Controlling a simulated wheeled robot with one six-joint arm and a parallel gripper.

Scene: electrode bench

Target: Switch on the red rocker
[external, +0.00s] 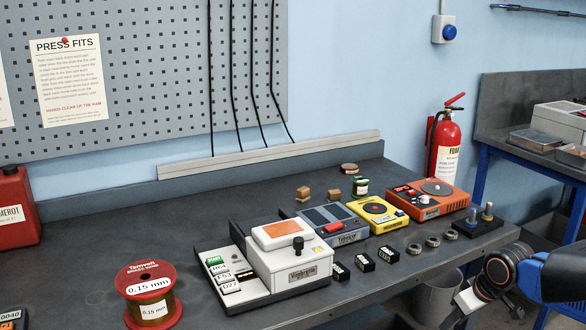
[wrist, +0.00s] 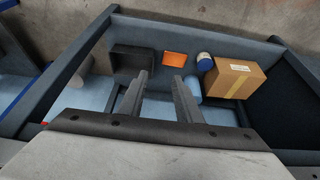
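A grey-blue device (external: 333,231) stands mid-bench with a red rocker-like part (external: 334,227) on its front edge. An orange device (external: 430,199) to its right also has a small red part (external: 404,189) on top. I cannot tell from the pictures which is the red rocker, or either one's switch position. My gripper (external: 462,312) is off the bench's front right edge, low and apart from both devices, partly cut off by the frame. In the wrist view my gripper (wrist: 160,92) has its two fingers apart with nothing between them. No rocker shows there.
A yellow device (external: 376,213) stands between them. The wrist view shows a cardboard box (wrist: 235,78), dark bin (wrist: 133,60) and orange box (wrist: 174,59) below.

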